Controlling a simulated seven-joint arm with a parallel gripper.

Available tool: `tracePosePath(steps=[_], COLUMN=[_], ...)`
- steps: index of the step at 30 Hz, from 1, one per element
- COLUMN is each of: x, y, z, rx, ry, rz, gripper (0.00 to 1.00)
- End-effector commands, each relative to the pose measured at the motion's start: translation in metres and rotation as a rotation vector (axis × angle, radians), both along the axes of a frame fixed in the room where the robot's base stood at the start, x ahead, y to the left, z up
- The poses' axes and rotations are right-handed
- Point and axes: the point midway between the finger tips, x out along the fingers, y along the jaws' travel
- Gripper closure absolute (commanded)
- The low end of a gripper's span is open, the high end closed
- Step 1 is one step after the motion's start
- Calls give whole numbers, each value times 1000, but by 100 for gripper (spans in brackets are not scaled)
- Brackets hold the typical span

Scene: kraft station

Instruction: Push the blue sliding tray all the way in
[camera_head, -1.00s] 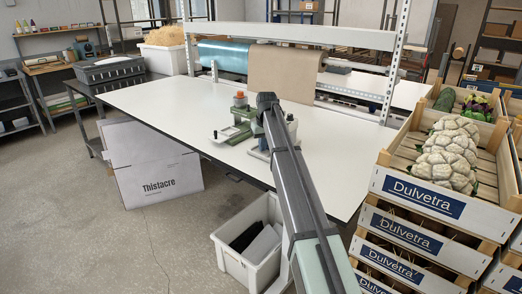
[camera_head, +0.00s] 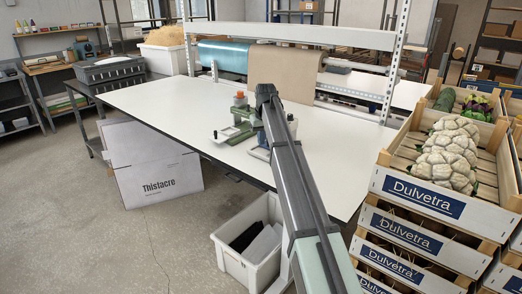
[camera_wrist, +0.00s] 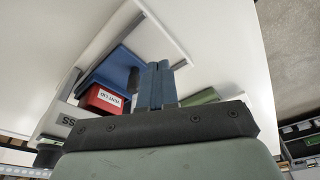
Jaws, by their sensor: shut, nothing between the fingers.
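In the wrist view, a blue piece that looks like the sliding tray (camera_wrist: 124,64) shows beyond my fingers, within a pale metal frame (camera_wrist: 160,22). A red box (camera_wrist: 103,100) with a white label sits beside it. My gripper (camera_wrist: 161,68) is shut and empty, its two fingers together near the blue piece's right edge. I cannot tell whether they touch it. In the head view, my arm hides the gripper and much of the small green and white equipment (camera_head: 222,134) on the table. I cannot make out the tray clearly there.
The white table (camera_head: 160,100) is mostly clear to the left. A rail with brown paper (camera_head: 283,70) and blue film rolls (camera_head: 222,55) stands at the back. Crates of cauliflower (camera_head: 425,195) stand close on the right. A white bin (camera_head: 232,262) stands below the front edge.

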Motion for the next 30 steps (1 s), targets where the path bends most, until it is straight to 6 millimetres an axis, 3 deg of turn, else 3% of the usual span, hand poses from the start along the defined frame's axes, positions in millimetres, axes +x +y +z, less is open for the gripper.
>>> tracePosePath(steps=[18,30], x=[0,3], y=[0,7], z=[38,36], rx=[0,-20], ry=[-1,-12], rz=[0,20], gripper=[100,100])
